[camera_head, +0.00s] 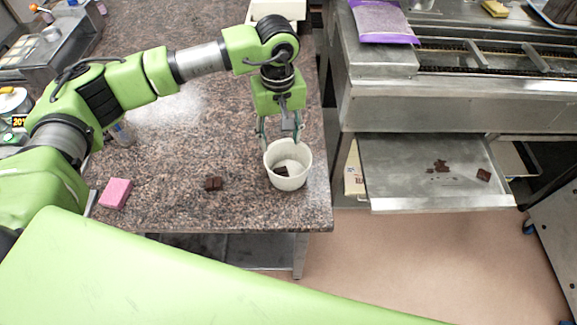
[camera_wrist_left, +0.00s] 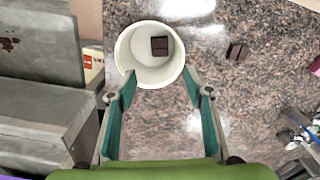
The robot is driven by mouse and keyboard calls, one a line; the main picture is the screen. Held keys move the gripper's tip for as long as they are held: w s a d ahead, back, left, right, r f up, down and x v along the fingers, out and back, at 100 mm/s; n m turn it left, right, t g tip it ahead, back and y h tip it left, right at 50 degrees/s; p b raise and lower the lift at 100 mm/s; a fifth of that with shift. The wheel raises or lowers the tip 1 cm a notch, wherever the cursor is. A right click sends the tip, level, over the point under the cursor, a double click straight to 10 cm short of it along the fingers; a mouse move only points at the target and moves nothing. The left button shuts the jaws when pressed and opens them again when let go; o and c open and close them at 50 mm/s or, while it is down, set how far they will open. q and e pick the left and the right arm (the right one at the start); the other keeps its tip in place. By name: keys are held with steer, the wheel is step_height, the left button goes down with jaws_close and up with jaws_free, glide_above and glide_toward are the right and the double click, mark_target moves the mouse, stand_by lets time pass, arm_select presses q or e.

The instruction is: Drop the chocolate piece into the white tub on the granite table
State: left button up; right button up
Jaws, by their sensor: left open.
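The white tub (camera_head: 289,180) stands upright near the right edge of the granite table (camera_head: 240,212). A dark chocolate piece (camera_head: 281,171) lies inside it, on its bottom. In the left wrist view the tub (camera_wrist_left: 127,62) holds the same chocolate piece (camera_wrist_left: 159,46). Another chocolate piece (camera_head: 213,184) lies on the granite to the left of the tub; it also shows in the left wrist view (camera_wrist_left: 237,51). My left gripper (camera_head: 279,145) is open and empty, pointing down just above and behind the tub. My right gripper is not in view.
A pink sponge (camera_head: 116,193) lies at the table's front left. A small bottle (camera_head: 122,133) stands near my left arm. A white container (camera_head: 276,10) is at the back. Right of a gap, a metal tray (camera_head: 433,190) holds chocolate bits under the machine (camera_head: 460,90).

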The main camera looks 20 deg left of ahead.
arm_select(q)
step_height(320, 180, up, 12)
stand_by(0.6)
